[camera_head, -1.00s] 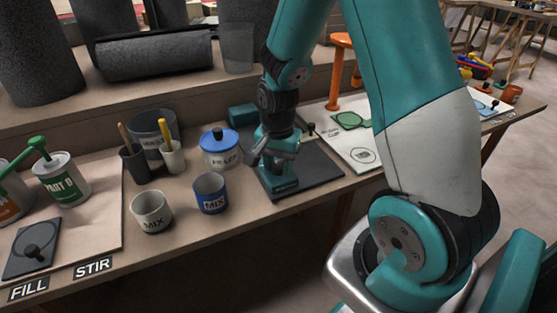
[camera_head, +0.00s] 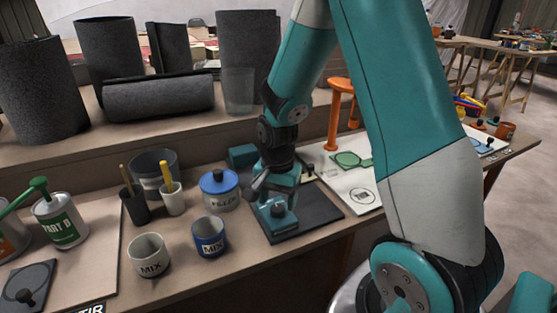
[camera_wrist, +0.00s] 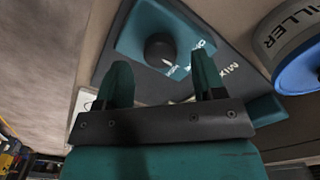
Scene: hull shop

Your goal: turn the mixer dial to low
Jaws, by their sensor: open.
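The mixer (camera_head: 283,222) is a teal unit on a dark mat at the middle of the bench. Its dial is a round dark knob (camera_head: 277,210) on the front of the teal base. In the wrist view the black dial (camera_wrist: 160,47) sits on the teal mixer base (camera_wrist: 140,25), with white marks beside it that are too small to read. My gripper (camera_wrist: 160,72) is open, with the dial seen just beyond and between its two teal fingertips; no contact is visible. In the head view my gripper (camera_head: 260,186) is at the mixer, partly hiding it.
A blue-lidded filler tub (camera_head: 220,190) stands left of the mixer; it also shows in the wrist view (camera_wrist: 285,45). A blue MIX cup (camera_head: 210,237) and a white MIX cup (camera_head: 149,256) stand front left. An orange stand (camera_head: 335,110) rises behind right.

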